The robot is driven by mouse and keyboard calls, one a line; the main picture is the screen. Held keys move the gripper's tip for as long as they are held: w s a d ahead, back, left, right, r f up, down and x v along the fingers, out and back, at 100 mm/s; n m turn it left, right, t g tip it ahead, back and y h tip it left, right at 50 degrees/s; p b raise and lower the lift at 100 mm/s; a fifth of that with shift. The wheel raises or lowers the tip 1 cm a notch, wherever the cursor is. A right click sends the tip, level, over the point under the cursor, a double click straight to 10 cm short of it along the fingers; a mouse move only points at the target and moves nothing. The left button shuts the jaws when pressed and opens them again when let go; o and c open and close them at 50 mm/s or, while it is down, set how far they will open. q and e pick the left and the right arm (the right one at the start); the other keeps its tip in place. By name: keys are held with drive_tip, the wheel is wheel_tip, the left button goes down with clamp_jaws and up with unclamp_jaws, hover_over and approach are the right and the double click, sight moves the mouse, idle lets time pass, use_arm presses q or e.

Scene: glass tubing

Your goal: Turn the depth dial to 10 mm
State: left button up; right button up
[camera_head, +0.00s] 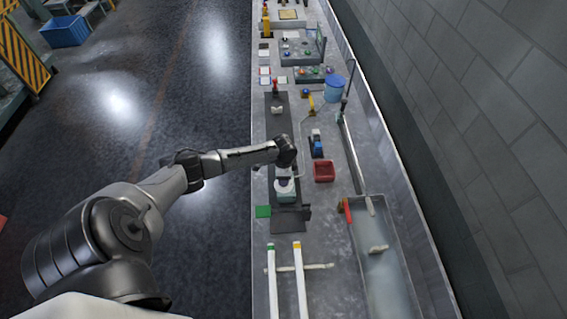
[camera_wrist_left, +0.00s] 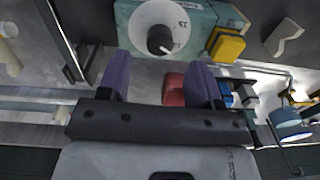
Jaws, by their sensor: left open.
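The depth dial is a white disc with a black knob (camera_wrist_left: 160,39) in the left wrist view, set on a teal box (camera_wrist_left: 197,17). A number is printed on the disc near its right edge, too blurred to read surely. The teal box (camera_head: 287,197) also shows in the head view, on the dark strip of the bench below my left wrist. My left gripper (camera_wrist_left: 160,65) is open, with purple fingers spread to either side of the knob in the picture. Nothing is between the fingers, and they appear short of the knob. My right gripper is not in view.
A yellow block (camera_wrist_left: 227,45) sits beside the dial. On the bench, a red bin (camera_head: 324,171) and a blue device (camera_head: 317,143) stand right of the box, and a green pad (camera_head: 263,211) lies left. A long water trough (camera_head: 385,270) is at front right.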

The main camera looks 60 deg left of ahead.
use_arm(q)
wheel_tip(320, 180, up, 9)
drive_tip(key=shift+b, duration=0.3)
drive_tip(key=shift+d, duration=0.1)
idle(0.6)
drive_tip(key=w+d+r+t+y, duration=0.4)
drive_tip(key=d+r, duration=0.2)
drive_tip(key=r, duration=0.3)
drive_tip(key=s+d+r+t+p, duration=0.1)
drive_tip(key=s+d+r+t, duration=0.15)
drive_tip(key=d, duration=0.65)
drive_tip(key=s+d+r+n+h+p, duration=0.1)
drive_tip(key=s+d+n+h+p, duration=0.15)
drive_tip(key=s+d, duration=0.8)
drive_tip(key=s+d+f+g+h, duration=0.1)
drive_tip(key=s+d+f, duration=0.1)
drive_tip(key=s, duration=0.4)
drive_tip(key=s+d+f+n+g+h+p, duration=0.1)
drive_tip(key=s+f+g, duration=0.1)
drive_tip(key=s+f, duration=0.2)
drive_tip(key=s, duration=0.3)
drive_tip(key=shift+s+d, duration=0.25)
drive_tip(key=shift+d, duration=0.15)
